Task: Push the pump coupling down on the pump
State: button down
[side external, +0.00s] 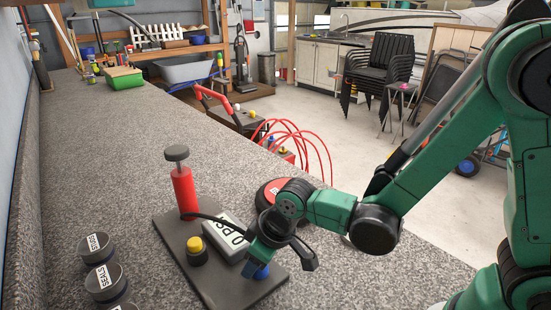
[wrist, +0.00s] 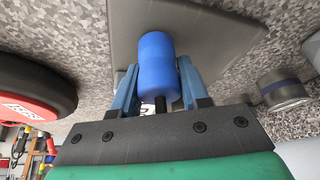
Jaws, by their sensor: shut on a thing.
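The red pump (side external: 184,190), with a grey knob on top, stands upright on a dark grey board (side external: 205,283). A black hose (side external: 218,219) runs from it toward my gripper (side external: 265,265). My gripper is low over the board's near right part. In the wrist view, its blue fingers (wrist: 158,72) are shut on a blue cylinder (wrist: 156,54), apparently the coupling, with a short black stem at its lower end. The cylinder shows only partly in the side view (side external: 262,272). Whether it is seated on anything is hidden.
A yellow knob on a black base (side external: 195,248) and a white lettered box (side external: 226,240) stand on the board close to my gripper. A red round object (side external: 267,193) lies behind the arm; it also shows in the wrist view (wrist: 30,98). Labelled jars (side external: 97,249) stand at left.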

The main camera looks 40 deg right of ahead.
jog(key=shift+f, duration=0.3)
jog(key=shift+c, duration=1.8)
grip_release()
jog(key=shift+v, duration=2.8)
jog(key=s+d+r+m+t+h, duration=0.1)
jog(key=s+d+r+m+t, duration=0.2)
jog(key=d+r, duration=0.4)
jog(key=shift+d+m+h, duration=0.4)
jog(key=shift+d+m, duration=0.5)
jog(key=shift+d, duration=1.05)
